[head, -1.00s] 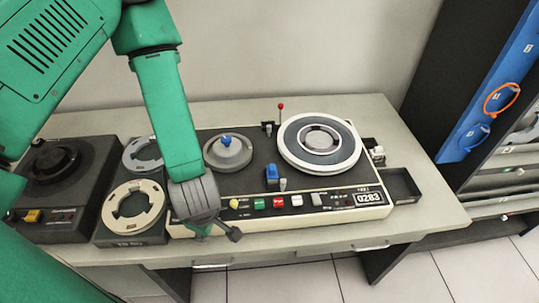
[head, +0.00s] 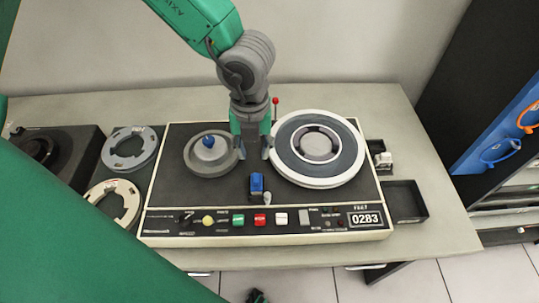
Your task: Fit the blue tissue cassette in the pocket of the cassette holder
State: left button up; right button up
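I cannot make out a tissue cassette or a cassette holder for certain. A small blue block (head: 257,183) stands on the dark deck of a tape-machine-like unit (head: 172,194), just behind its button row. My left gripper (head: 253,153) points down over the deck between the two discs, behind the blue block and apart from it. Its two fingers are spread with nothing seen between them. A blue knob (head: 209,142) sits on the small grey disc (head: 208,160) to its left. My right gripper is not seen.
A large white-rimmed disc (head: 318,178) lies right of my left gripper, with a red-tipped lever (head: 275,101) behind. An empty black tray (head: 405,201) is at the right. Ring-shaped parts (head: 131,151) lie at the left. The desk's right end (head: 432,163) is clear.

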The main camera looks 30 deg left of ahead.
aim_at(256, 177)
pick_arm(q)
jog(key=shift+s+d+f+b, duration=0.3)
jog(key=shift+d+b, duration=0.15)
jog(key=shift+b, duration=0.3)
jog(key=f+b, duration=0.1)
jog(key=a+f+b, duration=0.1)
jog(key=f+b, duration=0.3)
jog(key=shift+w+a+f, duration=0.15)
jog(key=shift+w, duration=0.15)
jog(key=shift+s+f, duration=0.1)
jog(key=shift+f, duration=0.25)
jog(key=shift+d+f+b, duration=0.4)
jog(key=shift+f+b, duration=0.2)
jog(key=shift+f, duration=0.2)
jog(key=shift+d+f, duration=0.1)
jog(key=shift+f, duration=0.4)
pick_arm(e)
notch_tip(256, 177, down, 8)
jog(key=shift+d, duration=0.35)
pick_arm(q)
jog(key=shift+a, duration=0.2)
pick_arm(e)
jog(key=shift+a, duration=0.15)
